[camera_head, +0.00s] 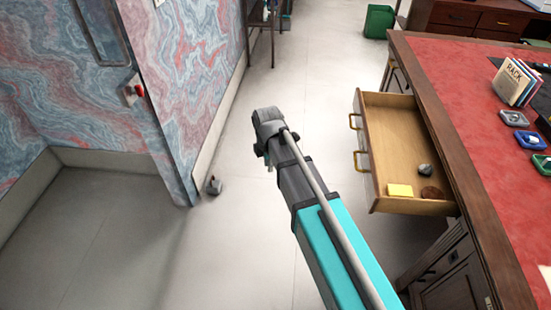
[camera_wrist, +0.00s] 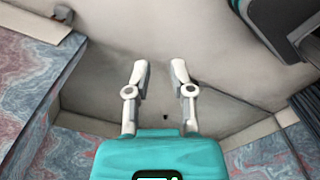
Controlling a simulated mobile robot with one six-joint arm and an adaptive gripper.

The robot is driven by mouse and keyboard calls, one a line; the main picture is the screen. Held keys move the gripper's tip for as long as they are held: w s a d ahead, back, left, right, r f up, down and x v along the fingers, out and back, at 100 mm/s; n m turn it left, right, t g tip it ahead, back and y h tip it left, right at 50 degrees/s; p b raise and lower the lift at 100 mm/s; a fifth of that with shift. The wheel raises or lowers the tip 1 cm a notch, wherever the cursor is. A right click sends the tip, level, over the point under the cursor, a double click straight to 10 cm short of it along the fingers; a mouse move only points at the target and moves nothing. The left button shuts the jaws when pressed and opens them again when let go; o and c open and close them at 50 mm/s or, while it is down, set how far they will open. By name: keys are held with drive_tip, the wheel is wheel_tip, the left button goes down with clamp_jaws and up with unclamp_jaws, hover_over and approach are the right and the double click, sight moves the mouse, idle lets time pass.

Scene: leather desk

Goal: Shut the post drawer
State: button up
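The drawer (camera_head: 392,130) stands pulled well out of the left side of the red-topped desk (camera_head: 455,85). It is wooden, with two brass-coloured handles on its front, which faces left. A yellow pad (camera_head: 399,190), a dark grey lump (camera_head: 424,170) and a brown round thing (camera_head: 431,193) lie in its near end. My gripper (camera_wrist: 160,73) shows in the wrist view with its two fingers apart and nothing between them. The wrist view shows wall and floor but no drawer. In the head view my arm is left of the drawer, apart from it; I cannot make out the fingers there.
A swirl-patterned wall (camera_head: 195,70) stands at the left, with a small grey thing (camera_head: 213,186) on the floor beside it. Pale floor lies open between wall and desk. Books (camera_head: 515,82) and small coloured trays (camera_head: 530,140) are on the desk. A green bin (camera_head: 379,21) stands behind.

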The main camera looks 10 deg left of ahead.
drive_tip(key=d+m, duration=0.2)
drive_tip(key=d, duration=0.2)
drive_tip(key=d+m, duration=0.3)
drive_tip(key=d, duration=0.1)
drive_tip(key=shift+w+d, duration=0.15)
drive_tip(key=shift+d, duration=0.2)
clamp_jaws()
drive_tip(key=s+d+m, duration=0.3)
drive_tip(key=d+m, duration=0.7)
drive_tip(key=d, duration=0.2)
drive_tip(key=s+d+m, duration=0.3)
drive_tip(key=d+m, duration=0.7)
drive_tip(key=d, duration=0.3)
drive_tip(key=shift+s, duration=0.15)
drive_tip(key=shift+s+d, duration=0.1)
